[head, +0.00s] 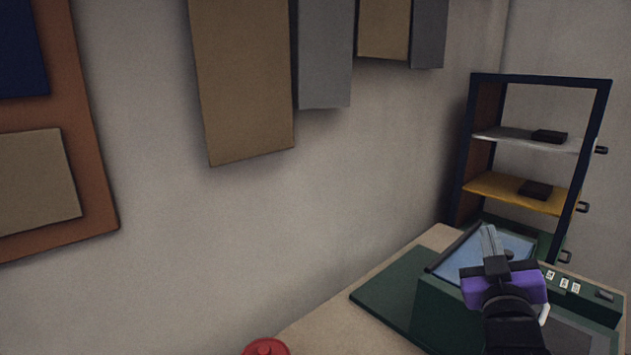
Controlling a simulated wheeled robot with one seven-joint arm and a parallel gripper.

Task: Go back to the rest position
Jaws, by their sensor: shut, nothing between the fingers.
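My gripper (490,240) shows at the lower right in the head view, with grey fingers and a purple body. It is shut and empty, with its fingers pointing up and away. It appears in front of a green machine (445,310) with a pale blue panel (515,243) and hides part of it. I cannot tell whether it touches the machine.
The machine stands on a beige table (320,320). A red round object (266,347) is cut off at the bottom edge. A dark shelf rack (465,160) with small black boxes stands behind. Panels (245,80) hang on the wall.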

